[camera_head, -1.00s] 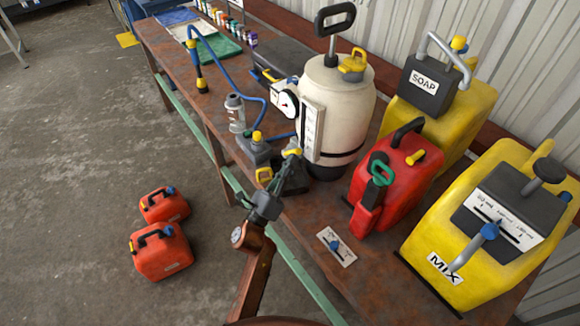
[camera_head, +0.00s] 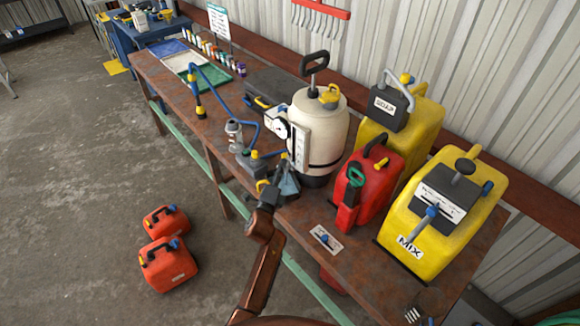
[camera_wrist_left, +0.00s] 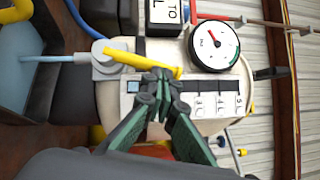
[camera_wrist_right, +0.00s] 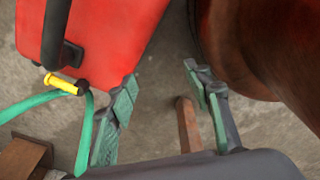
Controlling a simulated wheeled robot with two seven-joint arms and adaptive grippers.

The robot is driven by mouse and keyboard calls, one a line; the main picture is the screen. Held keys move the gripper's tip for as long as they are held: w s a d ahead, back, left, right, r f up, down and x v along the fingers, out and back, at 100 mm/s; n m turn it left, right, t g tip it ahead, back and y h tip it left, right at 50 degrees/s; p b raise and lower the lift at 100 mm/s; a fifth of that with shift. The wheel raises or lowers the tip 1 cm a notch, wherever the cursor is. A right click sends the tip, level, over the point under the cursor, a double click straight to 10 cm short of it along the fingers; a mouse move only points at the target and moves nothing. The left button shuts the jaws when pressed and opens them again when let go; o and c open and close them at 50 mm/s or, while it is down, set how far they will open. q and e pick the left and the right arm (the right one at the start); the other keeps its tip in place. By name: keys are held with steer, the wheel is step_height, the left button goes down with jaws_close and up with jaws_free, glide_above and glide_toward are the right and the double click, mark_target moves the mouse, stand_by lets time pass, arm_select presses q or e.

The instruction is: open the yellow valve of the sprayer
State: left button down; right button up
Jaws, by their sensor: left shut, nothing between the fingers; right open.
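The sprayer is a cream tank (camera_head: 318,130) with a black pump handle, standing on the bench; it fills the middle of the left wrist view (camera_wrist_left: 120,110). Its yellow valve lever (camera_wrist_left: 130,60) sticks out from a grey fitting (camera_wrist_left: 107,60) beside the white scale panel. My left gripper (camera_wrist_left: 160,78) is shut and empty, its tips at the lever's free end; I cannot tell whether they touch. My right gripper (camera_wrist_right: 160,75) is open and empty, apart from the sprayer.
A red can (camera_head: 368,180), a yellow soap can (camera_head: 412,120) and a yellow mix can (camera_head: 440,220) stand right of the sprayer. A pressure gauge (camera_wrist_left: 214,46) sits near the lever. Another red can (camera_wrist_right: 90,30) is beside my right gripper. Two red cans (camera_head: 168,262) stand on the floor.

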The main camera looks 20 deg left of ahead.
arm_select(q)
steer(key=n+p, duration=0.1)
steer(key=p, duration=0.1)
steer(key=a+n+g+p, duration=0.1)
steer(key=p, duration=0.1)
steer(key=n+g+p, duration=0.1)
steer(key=p, duration=0.1)
steer(key=shift+w+a+r+p, duration=0.15)
steer(key=shift+w+r+p, duration=0.15)
steer(key=shift+w, duration=0.1)
arm_select(e)
step_height(320, 180, up, 8)
steer(key=shift+w+a, duration=0.2)
arm_select(q)
steer(key=shift+s+f, duration=0.1)
arm_select(e)
steer(key=shift+w, duration=0.2)
